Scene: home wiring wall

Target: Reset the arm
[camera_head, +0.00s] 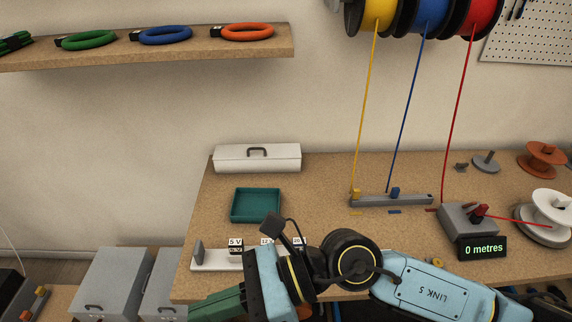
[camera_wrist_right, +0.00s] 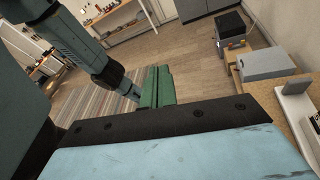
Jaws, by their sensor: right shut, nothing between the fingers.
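My right arm comes in from the lower right of the head view, light blue and black, and reaches left across the front of the workbench. My right gripper (camera_head: 216,304) has green fingers that point to the lower left, past the bench's front left corner. My left gripper does not show in the head view. A dark teal arm link with a black joint shows at upper left of the right wrist view.
On the workbench (camera_head: 320,175) are a teal tray (camera_head: 257,205), a white toolbox (camera_head: 257,158), a grey wire holder (camera_head: 391,201) and a meter reading "0 metres" (camera_head: 483,248). Yellow, blue and red wires hang from spools. My arm partly covers a white stand (camera_head: 215,260). Grey boxes (camera_head: 112,282) stand lower left.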

